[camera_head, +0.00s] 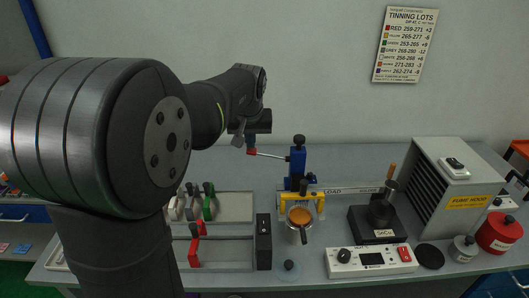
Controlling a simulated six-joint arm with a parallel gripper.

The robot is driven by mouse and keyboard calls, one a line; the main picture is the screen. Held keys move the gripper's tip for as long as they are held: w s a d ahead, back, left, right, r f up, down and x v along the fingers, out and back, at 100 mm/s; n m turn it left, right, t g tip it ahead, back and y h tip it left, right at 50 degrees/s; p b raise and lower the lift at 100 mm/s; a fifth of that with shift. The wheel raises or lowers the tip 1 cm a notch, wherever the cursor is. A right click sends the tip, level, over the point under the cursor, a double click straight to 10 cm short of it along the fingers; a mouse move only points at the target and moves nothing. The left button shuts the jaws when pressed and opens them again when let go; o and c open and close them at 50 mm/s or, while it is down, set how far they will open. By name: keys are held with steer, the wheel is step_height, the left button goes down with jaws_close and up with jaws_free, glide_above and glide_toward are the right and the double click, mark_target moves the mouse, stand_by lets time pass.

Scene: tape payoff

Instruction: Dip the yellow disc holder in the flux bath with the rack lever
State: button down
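The yellow disc holder (317,196) hangs on the blue rack (298,166), just over and behind a small metal pot of orange liquid (300,217), which looks like the flux bath. How far its lower end reaches into the pot is unclear. The rack lever (272,155) sticks out left from the rack, roughly level, with a red knob (252,151) at its end. My gripper (246,143) is at the knob, its fingers pointing down on or just beside it. The fingers are small and dark, so their grip on the knob is unclear.
A tray (235,206) with white, grey, green and red holders lies left of the rack. The black SnCu solder pot (375,222), a white control box (371,260) and the fume hood (452,190) stand right. My arm hides much of the left side.

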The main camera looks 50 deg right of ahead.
mark_target(251, 152)
steer(key=shift+f, duration=2.75)
steer(key=shift+r, duration=0.1)
stand_by(0.3)
steer(key=shift+r, duration=4.2)
steer(key=shift+f, duration=0.1)
steer(key=shift+f, duration=1.5)
steer(key=shift+r, duration=0.1)
steer(key=shift+r, duration=1.5)
steer(key=shift+a, duration=0.1)
